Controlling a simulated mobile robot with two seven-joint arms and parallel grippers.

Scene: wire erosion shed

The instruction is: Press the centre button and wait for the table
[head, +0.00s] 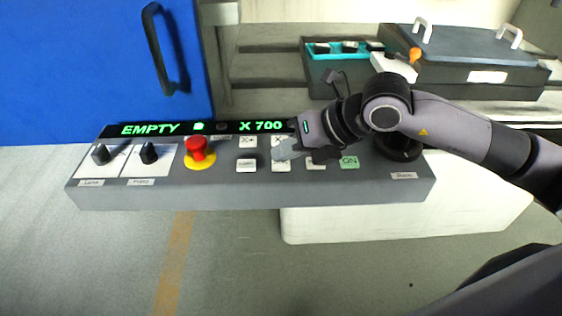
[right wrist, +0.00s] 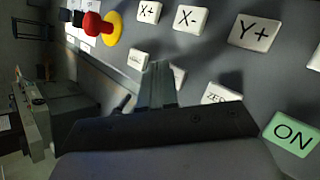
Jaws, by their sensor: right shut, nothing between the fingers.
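The grey control panel (head: 230,192) lies across the middle of the head view, with a lit strip reading "EMPTY" and "X 700". A white button (head: 246,165) in its front row has a label too small to read surely; in the right wrist view the small-lettered button (right wrist: 138,59) sits just beyond my fingertips. My right gripper (head: 283,151) is shut and empty, pointing down over the white buttons; its fingers (right wrist: 158,78) hide part of a neighbouring button (right wrist: 178,76). I cannot tell whether the tips touch the panel. My left gripper is out of view.
A red emergency knob (head: 198,150) and two black knobs stand left of the buttons. The green ON button (head: 349,162) is to the right. X+ (right wrist: 148,12), X- (right wrist: 191,18) and Y+ (right wrist: 253,33) are close by. A blue door (head: 70,70) and a dark case (head: 470,75) stand behind.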

